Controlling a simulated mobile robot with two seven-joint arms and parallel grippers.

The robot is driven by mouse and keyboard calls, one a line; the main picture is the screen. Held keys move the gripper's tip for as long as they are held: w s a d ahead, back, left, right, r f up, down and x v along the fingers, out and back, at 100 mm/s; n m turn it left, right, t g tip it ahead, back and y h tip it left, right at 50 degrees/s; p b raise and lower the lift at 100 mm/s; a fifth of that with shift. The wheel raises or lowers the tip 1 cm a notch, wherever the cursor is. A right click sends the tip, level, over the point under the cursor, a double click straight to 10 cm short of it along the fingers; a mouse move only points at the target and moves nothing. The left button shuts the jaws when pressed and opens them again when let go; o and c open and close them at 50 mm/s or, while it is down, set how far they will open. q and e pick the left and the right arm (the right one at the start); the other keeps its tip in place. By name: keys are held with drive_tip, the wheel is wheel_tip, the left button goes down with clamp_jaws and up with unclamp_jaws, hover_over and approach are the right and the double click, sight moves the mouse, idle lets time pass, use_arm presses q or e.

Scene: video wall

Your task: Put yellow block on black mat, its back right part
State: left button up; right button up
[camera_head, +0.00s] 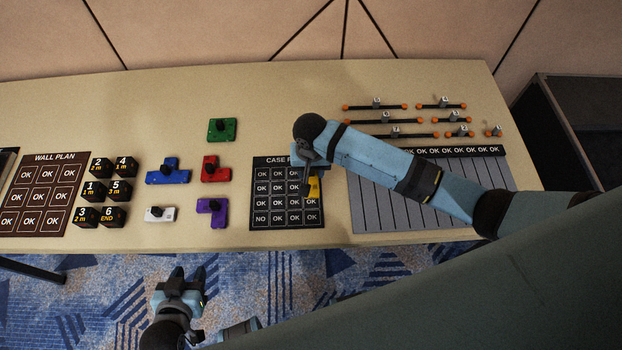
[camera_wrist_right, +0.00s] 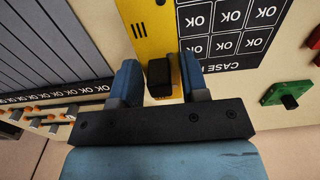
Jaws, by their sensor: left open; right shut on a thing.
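The yellow block (camera_head: 314,188) shows in the head view at the right side of the black mat (camera_head: 288,222), partly hidden by my right gripper (camera_head: 306,178). In the right wrist view the yellow block (camera_wrist_right: 147,30) lies beside and partly over the mat's edge column, near its title end. My right gripper (camera_wrist_right: 161,84) is shut on the block's black knob (camera_wrist_right: 160,77). Whether the block touches the mat or hangs just above it, I cannot tell. My left gripper (camera_head: 186,276) is open and empty, in front of the table over the carpet.
Green (camera_head: 222,129), blue (camera_head: 168,171), red (camera_head: 215,169), purple (camera_head: 212,212) and white (camera_head: 160,214) knobbed blocks stand left of the mat. A grey lined panel (camera_head: 400,205) and sliders (camera_head: 376,107) are to the right. Numbered black cubes (camera_head: 93,191) sit by the WALL PLAN board (camera_head: 27,227).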

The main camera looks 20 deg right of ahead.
sight(311, 181)
drive_tip(key=shift+f, duration=2.85)
drive_tip(key=o, duration=1.1)
drive_tip(key=shift+f, duration=0.15)
